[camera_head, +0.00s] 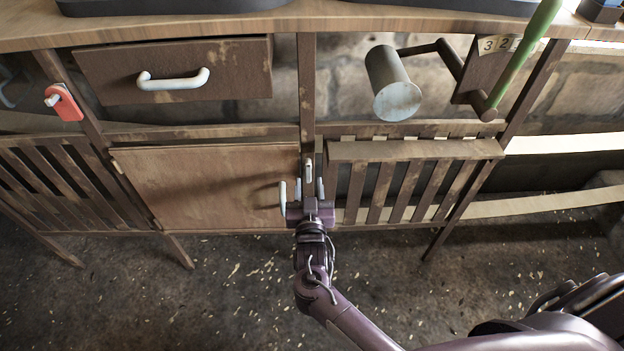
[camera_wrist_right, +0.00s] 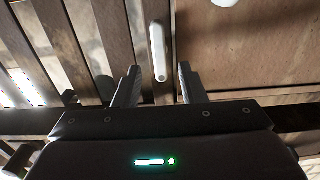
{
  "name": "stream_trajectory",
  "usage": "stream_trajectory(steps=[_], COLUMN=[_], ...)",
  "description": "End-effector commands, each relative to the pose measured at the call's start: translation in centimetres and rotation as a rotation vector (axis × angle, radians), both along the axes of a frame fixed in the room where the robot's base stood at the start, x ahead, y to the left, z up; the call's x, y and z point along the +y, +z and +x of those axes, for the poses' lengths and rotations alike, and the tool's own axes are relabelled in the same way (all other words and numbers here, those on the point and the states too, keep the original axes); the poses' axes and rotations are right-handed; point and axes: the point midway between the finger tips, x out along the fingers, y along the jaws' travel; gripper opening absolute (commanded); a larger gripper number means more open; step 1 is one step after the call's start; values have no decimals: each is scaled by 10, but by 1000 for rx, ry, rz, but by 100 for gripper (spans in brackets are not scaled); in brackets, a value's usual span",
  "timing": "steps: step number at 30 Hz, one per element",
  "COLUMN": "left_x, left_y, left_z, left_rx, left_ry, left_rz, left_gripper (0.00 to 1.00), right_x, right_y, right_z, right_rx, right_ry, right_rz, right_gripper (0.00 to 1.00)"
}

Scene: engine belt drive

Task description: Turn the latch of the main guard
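The latch (camera_head: 308,169) is a small pale bar, roughly upright, on the narrow wooden post between a plain cabinet door and a slatted wooden guard (camera_head: 415,151). In the right wrist view the latch (camera_wrist_right: 157,50) is a long white bar, with slats to its left and the plain door to its right. My right gripper (camera_head: 309,184) is open just below the latch. In the right wrist view its fingers (camera_wrist_right: 158,68) stand on either side of the latch's lower end, with gaps on both sides. Contact is not visible. My left gripper is out of view.
The plain door (camera_head: 205,185) has a white handle (camera_head: 283,195) close beside my right gripper. Above are a drawer (camera_head: 175,70) with a white handle and a grey cylinder on a crank (camera_head: 392,85). A red tag (camera_head: 66,103) hangs at left. The floor in front is open.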

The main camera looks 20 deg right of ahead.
Motion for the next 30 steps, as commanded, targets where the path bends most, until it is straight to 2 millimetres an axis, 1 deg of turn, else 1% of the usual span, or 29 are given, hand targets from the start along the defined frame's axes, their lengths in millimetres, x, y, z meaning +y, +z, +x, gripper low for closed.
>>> stream_trajectory(steps=[1, 3, 7, 10, 17, 20, 24, 26, 30], left_x=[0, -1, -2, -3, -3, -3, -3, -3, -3], left_y=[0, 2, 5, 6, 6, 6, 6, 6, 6], left_z=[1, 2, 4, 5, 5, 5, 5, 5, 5], left_rx=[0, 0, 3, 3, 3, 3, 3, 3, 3], left_ry=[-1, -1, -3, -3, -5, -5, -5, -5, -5], left_rz=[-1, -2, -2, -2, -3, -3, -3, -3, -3], left_gripper=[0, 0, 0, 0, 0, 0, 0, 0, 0], right_x=[-3, -5, -8, -9, -10, -10, -10, -10, -10], right_y=[0, -1, -1, -1, -1, -1, -1, -1, -1], right_z=[8, 18, 29, 33, 33, 33, 33, 33, 33], right_rx=[-1, 0, 1, 2, 3, 3, 3, 3, 3], right_ry=[-1, 1, 2, 1, 1, 1, 1, 1, 1], right_rz=[-1, 0, -1, 1, 1, 1, 1, 1, -1], right_gripper=[37, 37, 37, 37, 37, 26, 7, 0, 0])
